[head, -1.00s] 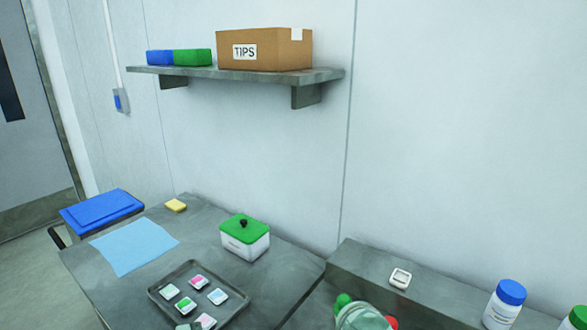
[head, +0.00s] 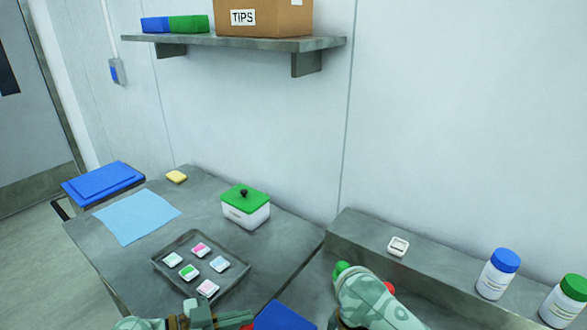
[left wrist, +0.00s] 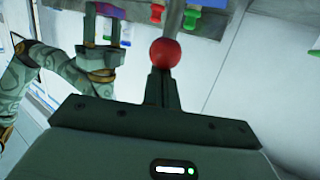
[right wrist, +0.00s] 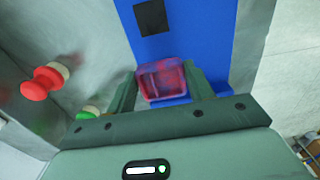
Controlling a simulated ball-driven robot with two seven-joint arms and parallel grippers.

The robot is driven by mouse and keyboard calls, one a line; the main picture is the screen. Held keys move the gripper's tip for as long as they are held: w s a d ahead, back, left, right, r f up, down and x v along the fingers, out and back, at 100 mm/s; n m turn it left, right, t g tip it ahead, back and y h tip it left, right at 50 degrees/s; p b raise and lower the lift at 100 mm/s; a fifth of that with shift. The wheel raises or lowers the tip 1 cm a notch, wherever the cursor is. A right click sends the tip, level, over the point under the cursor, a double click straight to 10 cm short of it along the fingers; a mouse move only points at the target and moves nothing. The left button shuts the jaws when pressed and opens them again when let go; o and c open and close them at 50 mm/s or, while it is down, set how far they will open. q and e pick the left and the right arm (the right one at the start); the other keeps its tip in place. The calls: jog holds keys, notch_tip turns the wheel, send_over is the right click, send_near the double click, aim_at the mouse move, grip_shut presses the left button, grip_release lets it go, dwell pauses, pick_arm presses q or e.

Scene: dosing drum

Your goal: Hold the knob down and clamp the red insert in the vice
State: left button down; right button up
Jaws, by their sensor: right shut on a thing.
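A red ball knob (left wrist: 165,53) on a pale rod shows in the left wrist view, at the tips of my left gripper (left wrist: 160,75). The left fingers are together; whether they touch the knob I cannot tell. My left gripper also shows at the bottom of the head view (head: 232,318). In the right wrist view, my right gripper (right wrist: 162,72) is shut on the red insert (right wrist: 162,82), a small translucent red square. It is held over or against a blue body (right wrist: 190,30). I cannot make out the vice jaws. My right gripper also shows in the left wrist view (left wrist: 106,30).
A red button (right wrist: 38,88) and a green button (right wrist: 88,112) stick out beside the blue body. In the head view, a tray (head: 160,262) of several inserts, a green-lidded box (head: 246,212) and bottles (head: 497,275) stand around. A pale insert (head: 398,246) lies on the ledge.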

pick_arm(q)
jog(key=shift+f, duration=2.8)
pick_arm(e)
jog(key=shift+f, duration=2.45)
jog(key=shift+f, duration=0.15)
jog(key=shift+f, duration=0.75)
jog(key=o, duration=1.5)
jog(key=shift+o, duration=0.2)
notch_tip(320, 180, up, 9)
